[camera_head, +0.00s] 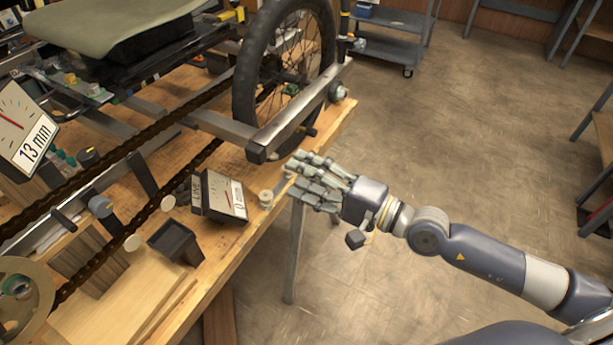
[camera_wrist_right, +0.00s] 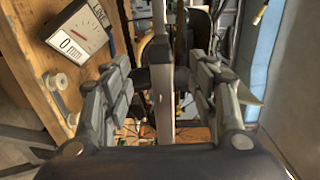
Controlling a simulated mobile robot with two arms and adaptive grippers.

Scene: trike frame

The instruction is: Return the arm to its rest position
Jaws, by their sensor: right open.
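My right gripper (camera_head: 318,180) is at the right edge of the wooden workbench, a little below the trike's wheel in the picture. Its fingers are spread apart and hold nothing. In the right wrist view the two sets of fingers (camera_wrist_right: 165,95) stand apart, with a grey frame bar (camera_wrist_right: 160,85) visible between them; I cannot tell how near the bar is. My right arm (camera_head: 480,252) reaches in from the lower right over the floor. The trike frame (camera_head: 300,115) with its black wheel (camera_head: 247,80) is on the bench. My left gripper is not in view.
The workbench (camera_head: 245,255) carries a gauge reading 0 mm (camera_head: 225,197), a small white spool (camera_head: 266,198), a black open box (camera_head: 176,242) and another gauge reading 13 mm (camera_head: 25,130). A grey cart (camera_head: 390,40) stands at the back.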

